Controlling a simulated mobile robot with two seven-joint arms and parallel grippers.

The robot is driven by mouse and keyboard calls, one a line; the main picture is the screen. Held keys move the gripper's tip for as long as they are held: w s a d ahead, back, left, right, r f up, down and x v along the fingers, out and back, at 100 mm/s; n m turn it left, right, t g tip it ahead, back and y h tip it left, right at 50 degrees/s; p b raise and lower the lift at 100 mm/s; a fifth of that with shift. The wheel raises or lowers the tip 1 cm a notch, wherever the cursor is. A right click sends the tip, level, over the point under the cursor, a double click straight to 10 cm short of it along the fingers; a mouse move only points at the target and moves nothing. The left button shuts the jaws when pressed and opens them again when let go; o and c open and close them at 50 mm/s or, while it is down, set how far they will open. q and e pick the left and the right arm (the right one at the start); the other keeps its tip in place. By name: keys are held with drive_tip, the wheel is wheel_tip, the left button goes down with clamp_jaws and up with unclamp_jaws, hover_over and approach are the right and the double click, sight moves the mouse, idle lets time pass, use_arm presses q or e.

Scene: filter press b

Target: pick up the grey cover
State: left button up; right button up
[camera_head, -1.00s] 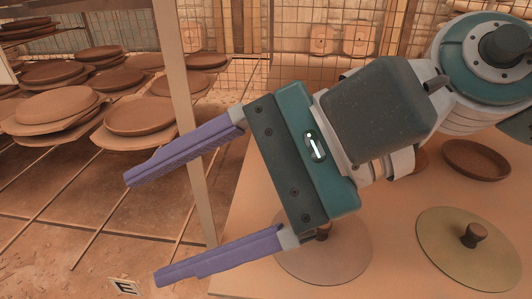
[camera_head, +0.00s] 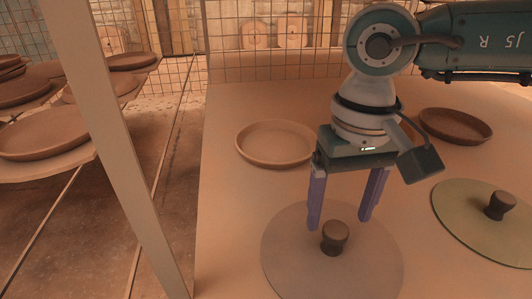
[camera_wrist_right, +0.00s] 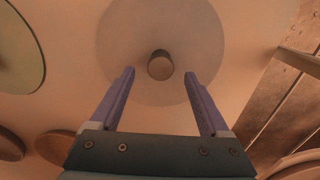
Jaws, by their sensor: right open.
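The grey cover (camera_head: 300,268) is a flat round disc with a dark brown knob (camera_head: 335,238) at its middle. It lies on the table in the head view, near the front. In the right wrist view the cover (camera_wrist_right: 120,35) is at the top middle, with its knob (camera_wrist_right: 160,65) between the lines of the fingers and ahead of the tips. My right gripper (camera_head: 338,226) is open and empty, pointing down above the cover's far part, its two purple fingers apart. The fingers do not enclose the knob. My left gripper is not in view.
A greenish cover (camera_head: 460,215) with a knob lies to the right. A light brown dish (camera_head: 275,143) and a darker dish (camera_head: 455,126) sit farther back. A post (camera_head: 110,150) and a rack of plates (camera_head: 45,132) stand left of the table (camera_head: 225,220).

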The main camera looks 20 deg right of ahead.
sight(336, 228)
wheel_tip(336, 228, down, 4)
drive_tip(key=shift+s+f+b, duration=0.1)
drive_tip(key=shift+f+b, duration=0.05)
drive_tip(key=shift+b, duration=1)
drive_tip(key=shift+c, duration=0.4)
drive_tip(key=shift+c, duration=0.7)
clamp_jaws()
